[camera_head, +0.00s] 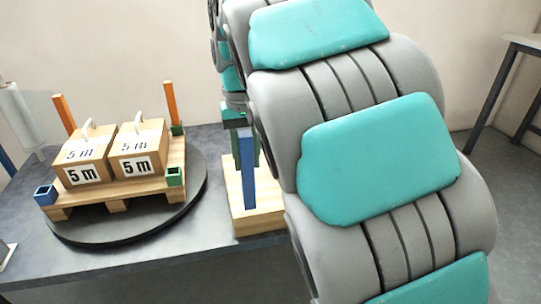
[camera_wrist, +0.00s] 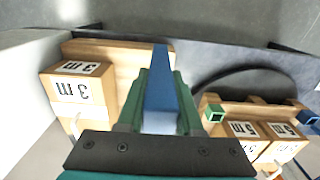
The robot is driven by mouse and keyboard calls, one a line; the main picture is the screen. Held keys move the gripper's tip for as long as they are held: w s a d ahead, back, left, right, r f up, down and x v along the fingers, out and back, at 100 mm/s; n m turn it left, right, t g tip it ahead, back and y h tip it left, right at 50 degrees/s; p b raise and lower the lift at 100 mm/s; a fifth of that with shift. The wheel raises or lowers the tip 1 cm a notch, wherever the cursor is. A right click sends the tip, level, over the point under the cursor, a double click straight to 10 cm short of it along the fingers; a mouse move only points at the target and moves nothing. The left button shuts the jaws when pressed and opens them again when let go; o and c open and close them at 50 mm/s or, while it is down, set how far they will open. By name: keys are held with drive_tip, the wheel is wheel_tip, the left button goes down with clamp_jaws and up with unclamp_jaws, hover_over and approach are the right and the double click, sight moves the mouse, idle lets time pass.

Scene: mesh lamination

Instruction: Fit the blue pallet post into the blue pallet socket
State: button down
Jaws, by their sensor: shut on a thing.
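My gripper (camera_wrist: 160,105) is shut on the blue pallet post (camera_wrist: 160,75), which sits between its two green fingers in the wrist view. In the head view, the post (camera_head: 247,170) is upright in front of the wooden stand at the table's right end. I cannot tell whether its lower end touches the stand. The blue pallet socket (camera_head: 46,195) is a square open cup at the near left corner of the wooden pallet (camera_head: 110,190). It looks empty. In the wrist view, the socket (camera_wrist: 309,118) is at the right edge.
The pallet rests on a dark round turntable (camera_head: 130,228), with two "5 m" boxes (camera_head: 137,150) on it. Orange posts (camera_head: 171,102) stand at its back corners. A green socket (camera_head: 175,176) is at its near right corner. The wooden stand (camera_head: 262,212) is beside it; my arm hides part.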

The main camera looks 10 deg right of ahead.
drive_tip(key=w+d+f+p, duration=0.1)
drive_tip(key=w+d+f, duration=0.1)
drive_tip(key=w+d, duration=0.2)
drive_tip(key=w+d+f+p, duration=0.1)
drive_tip(key=w+d+f, duration=0.2)
drive_tip(key=w, duration=0.5)
drive_tip(key=shift+w+d, duration=0.35)
drive_tip(key=shift+f, duration=0.1)
drive_tip(key=c, duration=0.6)
unclamp_jaws()
drive_tip(key=shift+o, duration=0.2)
